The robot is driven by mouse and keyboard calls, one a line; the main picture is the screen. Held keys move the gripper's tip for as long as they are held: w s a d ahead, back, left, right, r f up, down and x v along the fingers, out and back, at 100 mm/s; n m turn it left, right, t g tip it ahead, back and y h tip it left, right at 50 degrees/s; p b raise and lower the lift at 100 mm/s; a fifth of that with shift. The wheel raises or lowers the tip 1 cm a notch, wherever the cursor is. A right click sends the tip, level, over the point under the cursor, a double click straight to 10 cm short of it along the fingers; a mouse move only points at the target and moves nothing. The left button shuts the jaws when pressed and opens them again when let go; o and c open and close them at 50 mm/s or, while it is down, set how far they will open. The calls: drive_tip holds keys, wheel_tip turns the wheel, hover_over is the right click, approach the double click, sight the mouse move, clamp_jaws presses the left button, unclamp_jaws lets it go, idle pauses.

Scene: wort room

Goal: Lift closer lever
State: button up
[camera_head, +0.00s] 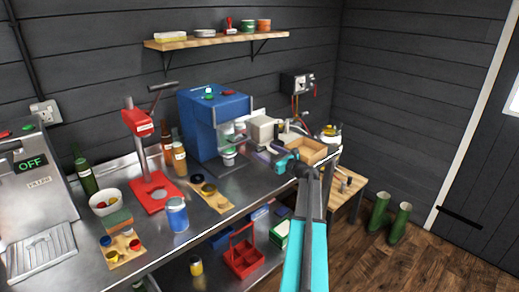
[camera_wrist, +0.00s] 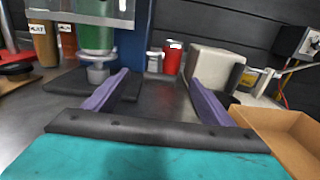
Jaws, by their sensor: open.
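A red upright press (camera_head: 140,122) with a dark lever (camera_head: 163,87) at its top stands on the left of the steel bench. It looks like the closer; the lever slants up to the right. My gripper (camera_head: 271,152) is over the bench's right part, well away from the lever. In the wrist view my gripper (camera_wrist: 158,88) shows two purple fingers spread apart, with nothing between them. The lever is not visible in the wrist view.
A blue machine (camera_head: 213,122) stands between the press and my gripper. A wooden tray (camera_head: 307,151) and a pale block (camera_head: 262,130) are close to my gripper. A blue can (camera_head: 177,214), bowl (camera_head: 105,203) and bottles crowd the left. Floor at right is mostly free.

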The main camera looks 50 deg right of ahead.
sight(262, 149)
drive_tip(key=shift+w+d+p, duration=0.1)
drive_tip(key=shift+w+p, duration=0.3)
drive_tip(key=shift+w, duration=1.65)
